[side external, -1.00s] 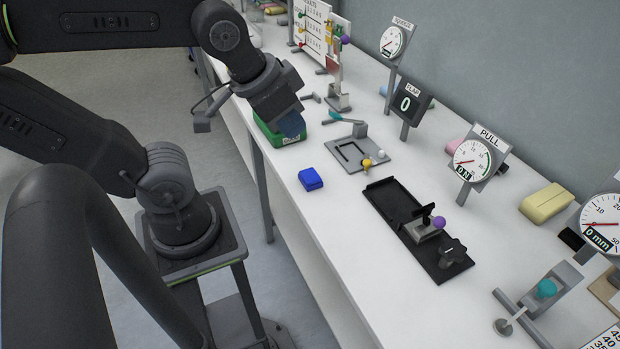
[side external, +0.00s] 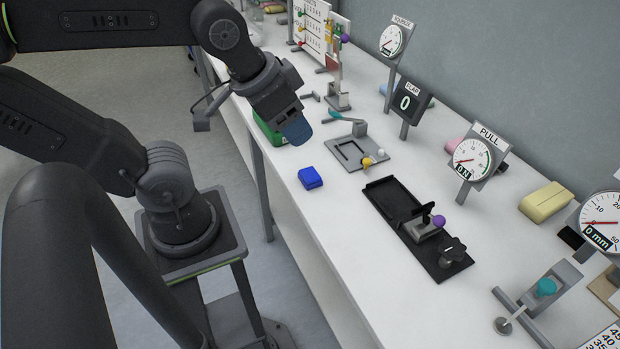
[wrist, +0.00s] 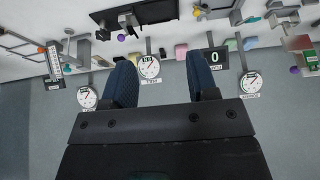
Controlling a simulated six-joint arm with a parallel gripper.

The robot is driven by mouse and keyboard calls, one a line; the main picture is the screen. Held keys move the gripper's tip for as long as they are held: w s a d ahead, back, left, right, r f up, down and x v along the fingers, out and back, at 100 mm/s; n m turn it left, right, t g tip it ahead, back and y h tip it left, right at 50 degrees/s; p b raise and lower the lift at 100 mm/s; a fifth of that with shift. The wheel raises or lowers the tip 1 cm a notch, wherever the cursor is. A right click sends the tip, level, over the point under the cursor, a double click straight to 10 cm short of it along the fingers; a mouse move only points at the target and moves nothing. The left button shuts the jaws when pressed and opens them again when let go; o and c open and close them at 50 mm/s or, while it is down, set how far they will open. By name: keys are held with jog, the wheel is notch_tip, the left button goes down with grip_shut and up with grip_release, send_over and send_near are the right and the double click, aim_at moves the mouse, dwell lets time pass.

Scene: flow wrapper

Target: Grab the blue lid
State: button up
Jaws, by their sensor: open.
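The blue lid (side external: 310,178) is a small, blue, box-like piece lying on the white table near its front edge in the side view. I do not see it in the wrist view. My gripper (side external: 299,132) hangs above the table, behind and a little left of the blue lid in the side view, and apart from it. In the wrist view its two blue fingers (wrist: 162,78) are spread wide with nothing between them. The gripper looks towards the wall and gauges there, not down at the lid.
A green container (side external: 268,133) stands partly hidden behind my gripper. A grey slotted plate (side external: 347,160) with a lever and a black tray (side external: 392,200) with a purple knob lie right of the lid. Gauges on posts, such as PULL (side external: 476,160), line the back. The table in front of the lid is narrow.

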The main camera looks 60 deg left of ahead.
jog(key=o, duration=0.4)
jog(key=n+g, duration=0.6)
jog(key=n, duration=1.2)
send_over(310, 174)
jog(key=f, duration=2)
jog(key=shift+w+a, duration=0.15)
jog(key=shift+w, duration=0.15)
jog(key=shift+s+f, duration=0.15)
jog(key=shift+f, duration=1.25)
jog(key=shift+s+f, duration=0.1)
jog(key=shift+f, duration=1.25)
